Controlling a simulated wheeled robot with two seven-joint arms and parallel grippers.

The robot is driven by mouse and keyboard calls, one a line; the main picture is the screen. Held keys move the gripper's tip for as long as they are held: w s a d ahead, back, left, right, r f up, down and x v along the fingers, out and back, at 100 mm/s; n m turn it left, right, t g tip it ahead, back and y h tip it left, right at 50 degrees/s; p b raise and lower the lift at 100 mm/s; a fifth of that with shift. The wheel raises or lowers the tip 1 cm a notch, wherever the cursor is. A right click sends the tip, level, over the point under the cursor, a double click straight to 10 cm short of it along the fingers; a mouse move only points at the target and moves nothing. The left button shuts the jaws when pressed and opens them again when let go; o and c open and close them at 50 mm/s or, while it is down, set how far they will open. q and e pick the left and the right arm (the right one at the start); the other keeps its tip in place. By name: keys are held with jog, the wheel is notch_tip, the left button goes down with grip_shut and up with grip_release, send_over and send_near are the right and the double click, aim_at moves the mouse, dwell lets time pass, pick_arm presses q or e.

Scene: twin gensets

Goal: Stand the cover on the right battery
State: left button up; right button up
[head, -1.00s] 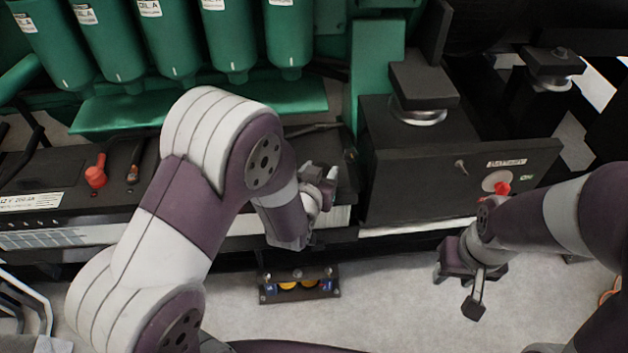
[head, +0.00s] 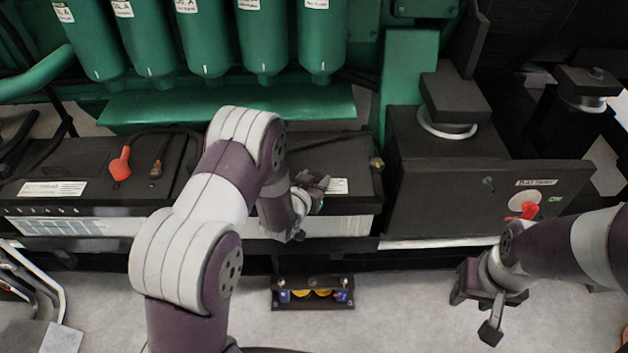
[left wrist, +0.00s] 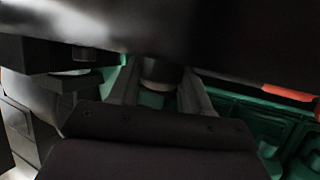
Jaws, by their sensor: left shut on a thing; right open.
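The right battery (head: 352,160) is a black-topped box at the middle of the head view, partly hidden by my left arm. A brass-coloured terminal (head: 377,163) shows at its right end. My left gripper (head: 318,187) is over this battery, near its white label. In the left wrist view the fingers (left wrist: 158,92) are shut on a dark round piece (left wrist: 160,74), which looks like the cover. The head view hardly shows this piece, and I cannot tell whether it touches the battery. My right gripper (head: 476,312) is open and empty above the floor at the lower right.
The left battery (head: 60,160) carries a red boot (head: 120,163) and cables. Green cylinders (head: 205,40) hang behind. A dark box with a red switch (head: 523,212) stands right of the right battery. A small rack (head: 312,293) sits low in front. Pale floor lies in front.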

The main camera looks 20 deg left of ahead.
pick_arm(q)
jog(key=shift+f, duration=0.25)
jog(key=o, duration=1)
jog(key=shift+r, duration=0.1)
jog(key=shift+o, duration=0.2)
jog(key=shift+r, duration=0.25)
jog(key=shift+s, duration=0.35)
jog(key=s+r+g, duration=0.3)
jog(key=s+g, duration=0.1)
jog(key=s, duration=0.4)
jog(key=s+a+r+g+y+p, duration=0.1)
jog(key=s+r+g, duration=0.2)
jog(key=s, duration=0.6)
jog(key=s+a+r+n+g, duration=0.1)
jog(key=s+r+g, duration=0.3)
jog(key=s, duration=0.4)
jog(key=shift+s+g, duration=0.2)
jog(key=shift+g, duration=0.4)
